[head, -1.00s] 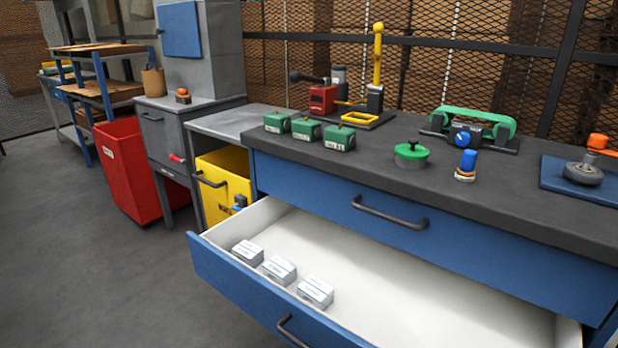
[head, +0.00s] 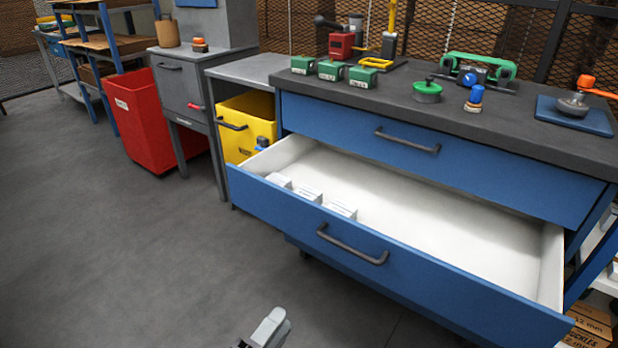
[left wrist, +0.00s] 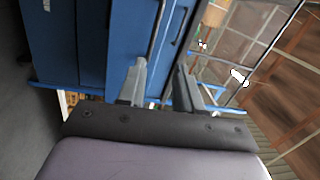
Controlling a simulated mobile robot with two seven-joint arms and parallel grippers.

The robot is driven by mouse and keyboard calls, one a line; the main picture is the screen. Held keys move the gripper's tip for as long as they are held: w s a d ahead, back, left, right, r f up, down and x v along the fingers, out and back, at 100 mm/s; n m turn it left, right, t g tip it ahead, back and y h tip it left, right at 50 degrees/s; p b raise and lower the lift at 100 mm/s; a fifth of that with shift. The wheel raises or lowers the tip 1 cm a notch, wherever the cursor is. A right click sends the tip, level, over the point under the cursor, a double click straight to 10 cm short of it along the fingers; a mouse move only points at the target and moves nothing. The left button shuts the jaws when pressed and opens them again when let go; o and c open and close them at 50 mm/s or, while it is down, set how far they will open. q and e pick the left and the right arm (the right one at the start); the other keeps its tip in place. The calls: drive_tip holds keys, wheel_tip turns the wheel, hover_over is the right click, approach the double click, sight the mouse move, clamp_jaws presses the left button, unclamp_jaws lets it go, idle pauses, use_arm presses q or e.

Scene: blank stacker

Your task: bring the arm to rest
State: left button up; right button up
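My left gripper (head: 268,330) shows at the bottom edge of the head view, in front of and below the open blue drawer (head: 300,220), apart from it. In the left wrist view, its two grey fingers (left wrist: 160,78) stand apart with nothing held between them. Blue cabinet fronts (left wrist: 105,40) show beyond the fingers there. My right gripper is in neither view.
The drawer stands pulled out, with white boxes (head: 308,194) along its front wall. Green boxes (head: 331,70) and tools stand on the dark bench top (head: 450,130). A red bin (head: 140,125) is at the left. Grey floor (head: 120,260) in front is clear.

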use_arm(q)
drive_tip(key=s+a+f+n+g+y, duration=0.25)
drive_tip(key=a+n+g+y, duration=0.35)
drive_tip(key=a+n, duration=0.4)
drive_tip(key=s+a+r+n+g+y, duration=0.1)
drive_tip(key=s+a+n+g+y, duration=0.15)
drive_tip(key=s+n, duration=0.45)
drive_tip(key=s+a+r+n+g+y, duration=0.15)
drive_tip(key=s+a+n+g, duration=0.25)
drive_tip(key=s, duration=0.4)
drive_tip(key=w+d+f+t+h, duration=0.2)
drive_tip(key=w+d+f+t, duration=0.2)
drive_tip(key=w+f+t, duration=0.25)
wheel_tip(320, 180, up, 15)
drive_tip(key=a+p, duration=0.1)
drive_tip(key=p, duration=1.7)
drive_tip(key=shift+s+a, duration=0.2)
drive_tip(key=shift+s, duration=0.15)
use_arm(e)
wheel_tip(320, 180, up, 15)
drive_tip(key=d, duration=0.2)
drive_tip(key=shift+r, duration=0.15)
